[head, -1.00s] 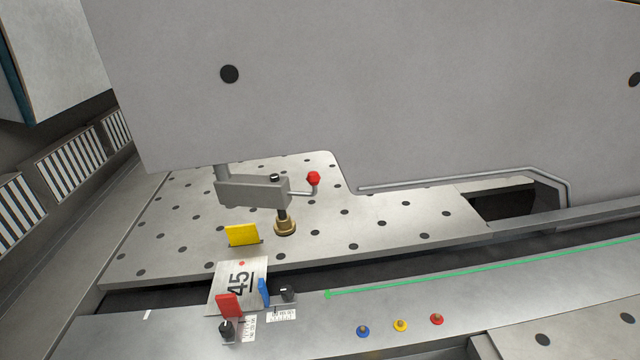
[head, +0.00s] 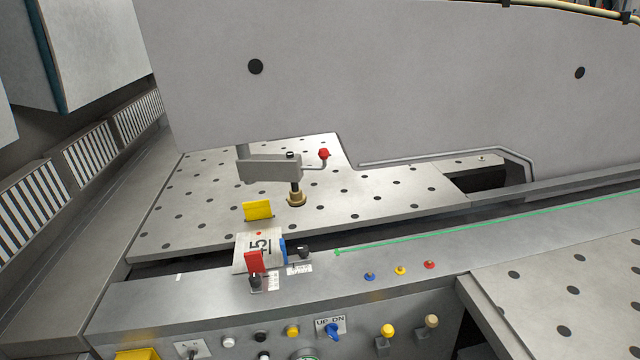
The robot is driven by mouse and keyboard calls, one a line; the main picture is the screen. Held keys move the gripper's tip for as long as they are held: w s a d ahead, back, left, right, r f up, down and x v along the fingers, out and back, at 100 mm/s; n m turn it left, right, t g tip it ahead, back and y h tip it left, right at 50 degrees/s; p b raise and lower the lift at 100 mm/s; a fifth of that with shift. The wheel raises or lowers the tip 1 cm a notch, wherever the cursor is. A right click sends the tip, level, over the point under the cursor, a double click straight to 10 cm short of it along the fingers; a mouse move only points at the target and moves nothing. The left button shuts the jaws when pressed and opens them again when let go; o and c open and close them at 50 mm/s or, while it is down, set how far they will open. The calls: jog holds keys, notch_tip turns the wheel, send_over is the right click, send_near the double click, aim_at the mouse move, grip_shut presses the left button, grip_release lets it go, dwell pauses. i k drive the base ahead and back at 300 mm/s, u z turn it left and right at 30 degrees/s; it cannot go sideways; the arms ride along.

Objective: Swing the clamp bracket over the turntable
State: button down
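The clamp bracket (head: 268,170) is a grey arm on a post under the large grey panel. A red-knobbed handle (head: 324,155) sticks out at its right end. A brass-coloured clamp foot (head: 296,198) hangs from that end, over the dotted plate (head: 375,205); whether it touches the plate I cannot tell. I cannot tell which surface is the turntable. A yellow tab (head: 257,210) stands on the plate just in front of the bracket. My gripper is not in view.
The front ledge carries small coloured buttons (head: 400,270). The large grey panel (head: 420,90) fills the back. Another dotted plate (head: 570,290) lies front right.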

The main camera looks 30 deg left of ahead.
aim_at(259, 167)
jog(key=k, duration=0.65)
jog(key=u, duration=0.35)
jog(key=i, duration=0.8)
jog(key=u, duration=0.45)
jog(key=i, duration=1.3)
jog(key=z, duration=0.55)
jog(key=i, duration=0.5)
jog(key=z, duration=0.35)
